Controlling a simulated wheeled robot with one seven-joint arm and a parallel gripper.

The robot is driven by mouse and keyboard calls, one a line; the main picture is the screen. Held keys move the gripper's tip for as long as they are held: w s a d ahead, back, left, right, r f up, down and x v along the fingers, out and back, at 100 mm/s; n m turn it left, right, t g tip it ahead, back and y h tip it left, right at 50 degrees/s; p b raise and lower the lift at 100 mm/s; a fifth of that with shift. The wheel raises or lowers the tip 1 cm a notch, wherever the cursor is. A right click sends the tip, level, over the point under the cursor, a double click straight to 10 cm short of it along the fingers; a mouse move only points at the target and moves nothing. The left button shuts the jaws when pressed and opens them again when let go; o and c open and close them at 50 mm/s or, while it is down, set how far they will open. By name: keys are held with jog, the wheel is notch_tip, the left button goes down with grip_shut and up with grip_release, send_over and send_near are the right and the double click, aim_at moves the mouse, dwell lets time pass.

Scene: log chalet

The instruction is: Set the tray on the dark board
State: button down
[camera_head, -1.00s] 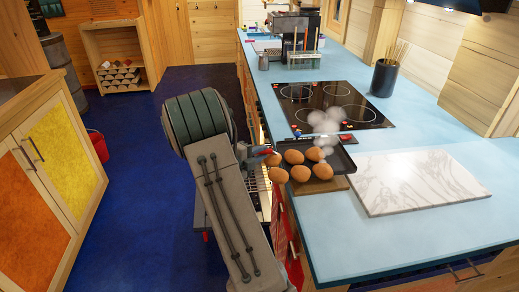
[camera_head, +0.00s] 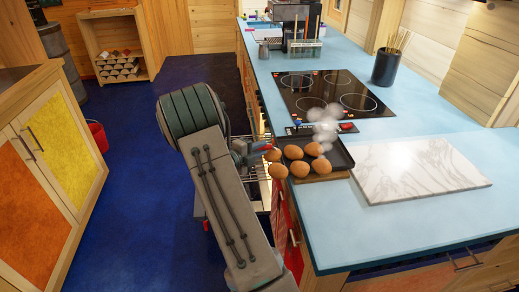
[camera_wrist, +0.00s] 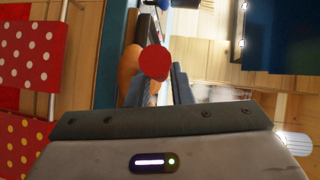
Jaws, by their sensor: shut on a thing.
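The dark tray (camera_head: 343,154) carries several brown round rolls (camera_head: 298,152), with pale steam over it. The brown board (camera_head: 332,177) lies on the blue counter, mostly hidden under the tray; only its near edge shows. I cannot tell whether the tray touches it. My gripper (camera_head: 264,148) is at the tray's left side, beyond the counter edge, shut on the tray; the grip itself is partly hidden by the rolls. In the wrist view, the red-marked fingers of my gripper (camera_wrist: 155,75) close near a brown roll (camera_wrist: 130,65).
A white marble slab (camera_head: 418,168) lies just right of the brown board. The black cooktop (camera_head: 333,97) is behind the tray. A red dotted cloth (camera_head: 283,220) hangs at the counter's front. A black utensil pot (camera_head: 386,66) stands at the back.

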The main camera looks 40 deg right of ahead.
jog(key=shift+f, duration=0.15)
jog(key=c, duration=1.2)
grip_release()
jog(key=b+v, duration=0.1)
jog(key=v, duration=1.2)
jog(key=shift+a+b, duration=0.4)
jog(key=shift+a, duration=0.05)
